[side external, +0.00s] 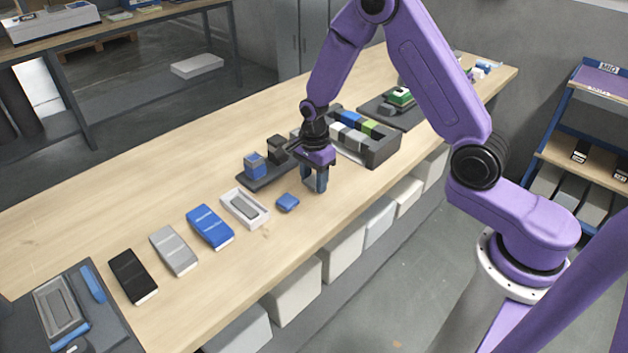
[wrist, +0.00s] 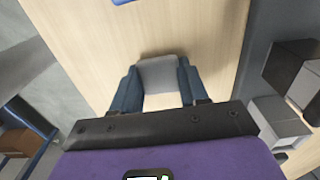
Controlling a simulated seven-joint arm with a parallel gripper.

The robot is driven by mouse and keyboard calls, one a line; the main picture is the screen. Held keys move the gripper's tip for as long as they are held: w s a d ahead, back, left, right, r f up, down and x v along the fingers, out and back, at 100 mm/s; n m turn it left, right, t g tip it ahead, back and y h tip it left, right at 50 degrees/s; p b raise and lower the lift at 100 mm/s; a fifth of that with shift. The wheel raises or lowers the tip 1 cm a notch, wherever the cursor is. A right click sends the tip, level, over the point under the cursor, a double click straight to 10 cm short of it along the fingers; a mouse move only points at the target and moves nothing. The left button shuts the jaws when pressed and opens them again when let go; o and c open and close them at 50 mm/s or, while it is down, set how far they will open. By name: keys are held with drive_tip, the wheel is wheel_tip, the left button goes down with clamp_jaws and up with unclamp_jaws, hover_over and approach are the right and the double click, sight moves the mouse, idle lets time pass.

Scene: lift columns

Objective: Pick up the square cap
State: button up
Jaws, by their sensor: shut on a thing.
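My gripper (side external: 315,184) points down over the wooden table, near its front edge. In the wrist view its two blue-grey fingers (wrist: 160,88) are shut on a light grey square cap (wrist: 158,72), with one finger at each side of it. In the side view the fingers mostly hide this cap, and I cannot tell whether it touches the table. A small blue cap-like piece (side external: 287,202) lies on the table just left of my gripper, apart from it.
An open pale box (side external: 228,204) and blue (side external: 210,227), grey (side external: 173,250) and black (side external: 133,276) flat cases lie to the left. A dark tray with blocks (side external: 377,154) stands behind and right of my gripper. Bare table (side external: 130,207) lies further back.

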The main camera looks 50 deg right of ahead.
drive_tip(key=shift+r, duration=0.45)
wheel_tip(320, 180, up, 2)
drive_tip(key=shift+r, duration=0.15)
drive_tip(key=s+r, duration=1)
drive_tip(key=s, duration=0.4)
drive_tip(key=r, duration=0.2)
hover_over(314, 180)
drive_tip(key=w+d, duration=0.1)
drive_tip(key=d, duration=0.2)
drive_tip(key=w+d+f, duration=0.1)
drive_tip(key=w+d, duration=0.4)
drive_tip(key=w, duration=0.7)
drive_tip(key=shift+w+a+f, duration=0.1)
drive_tip(key=shift+a+f, duration=0.05)
drive_tip(key=shift+f, duration=2.85)
drive_tip(key=shift+f, duration=0.6)
